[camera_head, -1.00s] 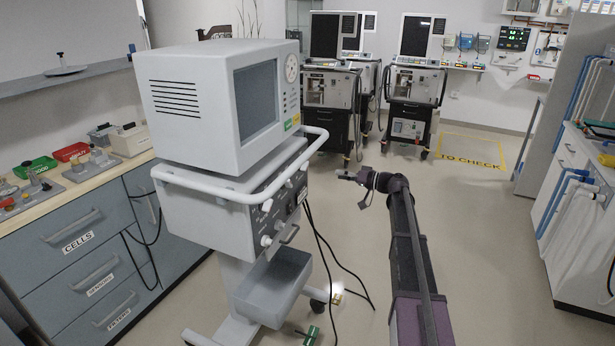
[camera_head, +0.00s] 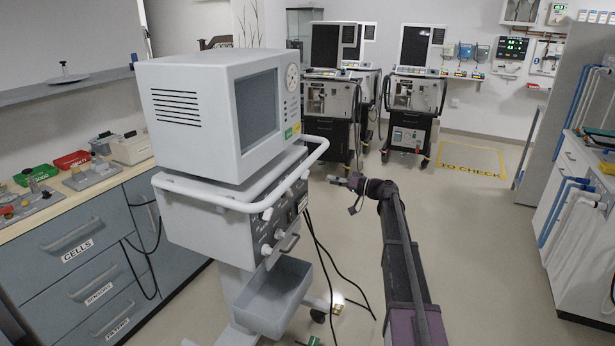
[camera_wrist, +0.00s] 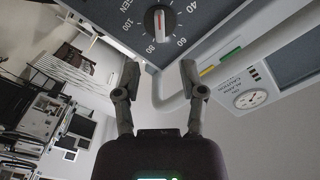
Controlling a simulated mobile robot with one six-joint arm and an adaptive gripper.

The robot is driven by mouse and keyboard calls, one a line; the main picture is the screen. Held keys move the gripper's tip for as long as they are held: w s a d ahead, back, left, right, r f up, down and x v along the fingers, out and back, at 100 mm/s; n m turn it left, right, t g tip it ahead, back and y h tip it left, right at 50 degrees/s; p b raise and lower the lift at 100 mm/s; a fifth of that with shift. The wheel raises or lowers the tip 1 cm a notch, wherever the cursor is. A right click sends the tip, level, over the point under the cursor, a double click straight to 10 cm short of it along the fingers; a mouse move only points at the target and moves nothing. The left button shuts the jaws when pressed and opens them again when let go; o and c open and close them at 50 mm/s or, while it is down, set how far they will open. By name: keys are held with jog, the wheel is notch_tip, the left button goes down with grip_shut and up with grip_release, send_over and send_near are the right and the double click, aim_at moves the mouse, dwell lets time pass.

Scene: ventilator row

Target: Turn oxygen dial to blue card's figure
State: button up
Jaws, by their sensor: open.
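The near ventilator (camera_head: 215,115) stands left of centre in the head view, with knobs on its lower front panel (camera_head: 283,222). In the wrist view the oxygen dial (camera_wrist: 158,22) is a dark round knob with a white bar and a red mark. Figures 40, 60, 80 and 100 surround it; its exact setting is hard to read. My gripper (camera_wrist: 160,72) is open and empty, its fingertips apart from the dial, which lies beyond them. In the head view my gripper (camera_head: 335,181) is right of the ventilator's panel. I cannot make out a blue card.
A white rail (camera_head: 215,197) runs around the ventilator, with a grey tray (camera_head: 272,300) below. Black cables hang at its right side. A counter with drawers (camera_head: 85,250) is at left. More ventilators (camera_head: 413,100) stand behind. The floor at right is open.

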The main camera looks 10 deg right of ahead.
aim_at(308, 173)
jog(key=x, duration=1)
grip_shut()
